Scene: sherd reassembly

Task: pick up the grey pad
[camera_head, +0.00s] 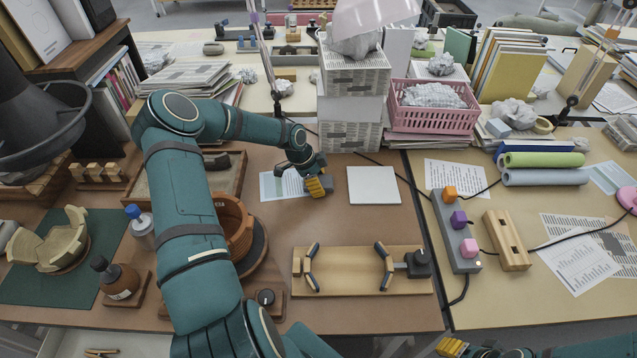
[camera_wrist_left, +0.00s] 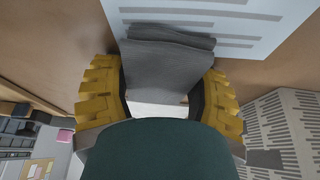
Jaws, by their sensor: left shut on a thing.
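The grey pad (camera_wrist_left: 165,68) shows in the left wrist view as a dark grey, layered, flat piece between the two yellow fingers of my left gripper (camera_wrist_left: 160,100). The fingers are shut on its sides. In the head view my left gripper (camera_head: 318,186) is over the brown work mat, beside a printed sheet (camera_head: 283,184). The pad is hard to make out there. My right gripper (camera_head: 452,347) shows only as a bit of yellow at the bottom edge, and its jaws cannot be read.
A white square plate (camera_head: 373,186) lies right of my left gripper. Paper-covered boxes (camera_head: 350,137) stand close behind it. A wooden board with clamps (camera_head: 345,270) lies in front. An orange-brown pot (camera_head: 234,222) stands beside my left arm. The mat between plate and clamp board is clear.

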